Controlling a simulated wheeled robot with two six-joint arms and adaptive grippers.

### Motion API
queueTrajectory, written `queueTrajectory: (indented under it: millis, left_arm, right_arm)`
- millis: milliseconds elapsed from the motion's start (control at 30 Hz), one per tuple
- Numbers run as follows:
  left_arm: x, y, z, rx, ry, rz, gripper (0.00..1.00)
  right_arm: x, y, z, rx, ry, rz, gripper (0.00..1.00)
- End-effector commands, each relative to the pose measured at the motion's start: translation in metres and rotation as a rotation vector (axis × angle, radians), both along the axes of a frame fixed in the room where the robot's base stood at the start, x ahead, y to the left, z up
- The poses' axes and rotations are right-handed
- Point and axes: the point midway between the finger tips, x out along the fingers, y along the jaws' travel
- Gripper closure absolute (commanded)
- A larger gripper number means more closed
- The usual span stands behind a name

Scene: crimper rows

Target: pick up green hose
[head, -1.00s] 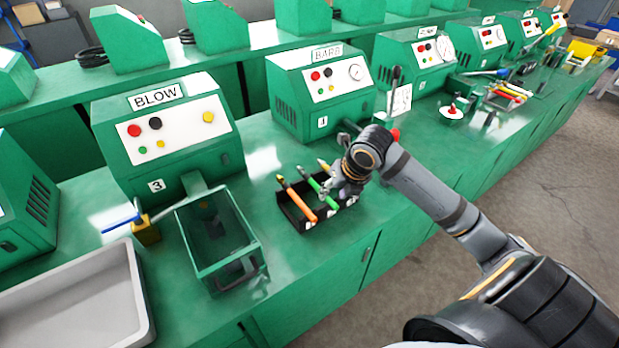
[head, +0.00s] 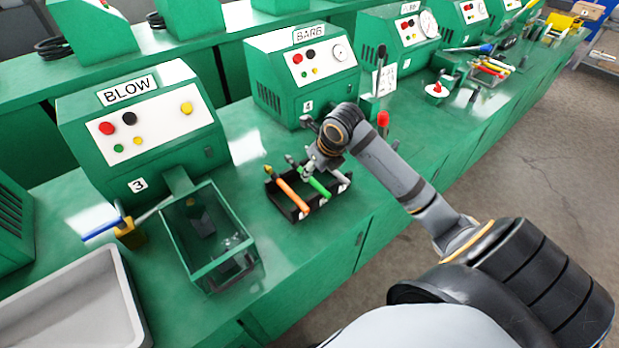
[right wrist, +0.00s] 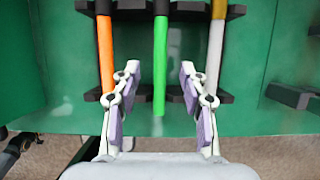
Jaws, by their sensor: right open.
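The green hose (head: 318,186) lies in a small black rack (head: 292,213) on the green bench, between an orange hose (head: 293,196) and a whitish-grey hose. In the right wrist view the green hose (right wrist: 160,60) runs down the middle, with the orange hose (right wrist: 106,50) to its left and the grey hose (right wrist: 215,55) to its right. My right gripper (right wrist: 160,95) is open. Its fingers are on either side of the green hose with gaps on both sides. In the head view the right gripper (head: 316,164) is over the rack and partly hides the hoses. My left gripper is out of view.
A BLOW machine (head: 145,125) with an open green box (head: 208,238) stands left of the rack. A BARB machine (head: 305,72) stands behind it. A grey tray (head: 65,300) is at lower left. Bare bench lies in front of the rack.

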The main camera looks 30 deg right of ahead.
Motion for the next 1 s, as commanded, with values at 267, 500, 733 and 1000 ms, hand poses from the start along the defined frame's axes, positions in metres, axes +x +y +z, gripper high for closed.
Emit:
queueTrajectory:
  millis: [267,500,733,1000]
  left_arm:
    - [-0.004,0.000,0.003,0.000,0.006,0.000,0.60]
    - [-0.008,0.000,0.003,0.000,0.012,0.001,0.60]
    - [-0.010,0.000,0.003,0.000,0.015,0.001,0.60]
    - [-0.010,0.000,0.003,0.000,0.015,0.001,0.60]
  right_arm:
    - [0.015,0.001,-0.035,0.003,0.001,-0.001,0.57]
    - [0.016,0.001,-0.036,0.000,0.000,-0.001,0.61]
    - [0.016,0.001,-0.036,0.001,0.000,-0.001,0.92]
    - [0.016,0.001,-0.035,0.000,-0.001,-0.001,1.00]
